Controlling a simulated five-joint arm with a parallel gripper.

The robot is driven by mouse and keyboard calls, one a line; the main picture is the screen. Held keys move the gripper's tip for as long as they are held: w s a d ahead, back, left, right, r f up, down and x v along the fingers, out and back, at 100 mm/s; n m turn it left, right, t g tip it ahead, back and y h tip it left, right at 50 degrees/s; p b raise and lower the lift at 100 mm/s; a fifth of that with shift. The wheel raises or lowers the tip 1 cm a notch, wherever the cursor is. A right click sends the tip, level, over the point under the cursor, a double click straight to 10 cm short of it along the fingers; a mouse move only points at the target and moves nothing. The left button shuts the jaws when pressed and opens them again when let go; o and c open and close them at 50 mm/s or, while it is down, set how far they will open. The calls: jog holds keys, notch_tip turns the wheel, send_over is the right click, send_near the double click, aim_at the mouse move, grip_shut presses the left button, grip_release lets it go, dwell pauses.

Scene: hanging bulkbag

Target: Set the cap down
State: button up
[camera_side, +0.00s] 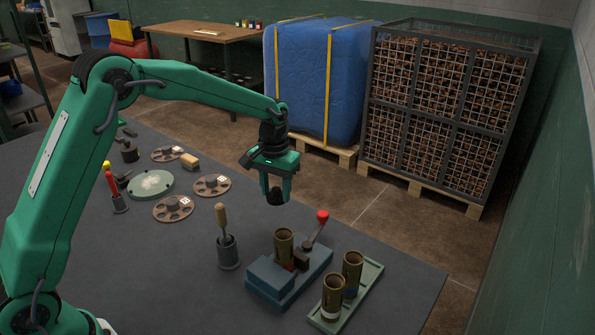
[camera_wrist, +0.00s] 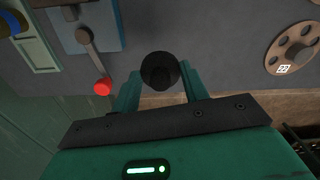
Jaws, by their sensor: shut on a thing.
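My gripper (camera_side: 275,193) is shut on a black round cap (camera_side: 275,198), held in the air near the table's far edge. In the wrist view the dark cap (camera_wrist: 159,70) sits between the two green fingertips (camera_wrist: 160,82). A blue-grey fixture (camera_side: 268,285) with a red-knobbed lever (camera_side: 318,224) stands in front of and below the gripper. A brass-coloured cylinder (camera_side: 284,243) stands upright in it. The cap is apart from the fixture and cylinder.
A green tray (camera_side: 372,281) holds two brass cylinders (camera_side: 352,268) at right. A tool in a grey holder (camera_side: 228,252) stands left of the fixture. Brown holed discs (camera_side: 212,185) and a pale green round plate (camera_side: 150,184) lie farther left. Bare table (camera_side: 180,270) lies at front left.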

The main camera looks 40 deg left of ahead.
send_over(265, 209)
notch_tip(265, 209, down, 5)
jog(key=shift+w+f, duration=0.1)
jog(key=shift+f, duration=2.05)
jog(key=shift+f, duration=0.15)
jog(key=o, duration=1)
jog(key=shift+c, duration=0.2)
notch_tip(265, 209, up, 12)
jog(key=shift+r, duration=0.2)
